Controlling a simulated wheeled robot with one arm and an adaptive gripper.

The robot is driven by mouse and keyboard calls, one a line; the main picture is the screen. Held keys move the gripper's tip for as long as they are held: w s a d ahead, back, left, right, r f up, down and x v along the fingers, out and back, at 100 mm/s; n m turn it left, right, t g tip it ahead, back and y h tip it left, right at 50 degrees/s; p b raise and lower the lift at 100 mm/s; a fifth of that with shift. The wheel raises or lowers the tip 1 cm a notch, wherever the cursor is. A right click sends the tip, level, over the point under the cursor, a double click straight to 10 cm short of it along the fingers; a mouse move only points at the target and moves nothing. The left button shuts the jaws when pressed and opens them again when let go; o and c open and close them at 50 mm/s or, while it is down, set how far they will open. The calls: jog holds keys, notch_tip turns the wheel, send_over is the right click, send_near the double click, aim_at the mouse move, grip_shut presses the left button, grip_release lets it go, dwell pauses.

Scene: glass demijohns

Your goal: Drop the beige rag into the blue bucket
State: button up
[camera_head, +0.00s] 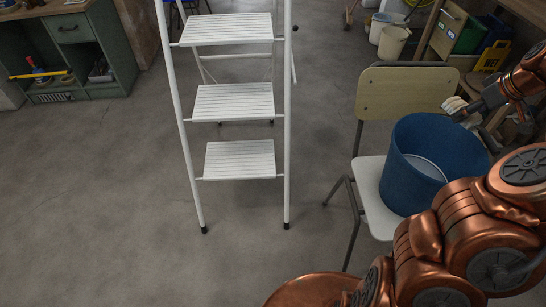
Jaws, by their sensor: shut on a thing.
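The blue bucket (403,178) stands upright on the white seat of a chair at the right of the head view. Its open top faces up and a pale round bottom shows inside. My gripper (463,108) is at the far right rim of the bucket in the picture, seemingly above it. It is shut on the beige rag (454,104), a small pale bundle at the fingertips. I cannot tell how far the rag is above the rim or whether it is over the opening. My copper arm covers the lower right and part of the bucket's right side.
The chair (376,215) has a beige backrest behind the bucket. A white stepladder (238,160) stands in the middle. A green cabinet (75,35) is at the far left. Pale buckets (392,42) and a yellow wet-floor sign (493,57) are at the back right. The left floor is clear.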

jog(key=shift+s+d+f, duration=0.2)
jog(key=shift+s+d, duration=0.05)
jog(key=shift+d, duration=0.05)
notch_tip(320, 180, down, 6)
jog(key=shift+r+b, duration=0.15)
jog(key=shift+b, duration=0.25)
jog(key=o, duration=1.2)
jog(key=shift+r, duration=0.1)
jog(key=v, duration=1.2)
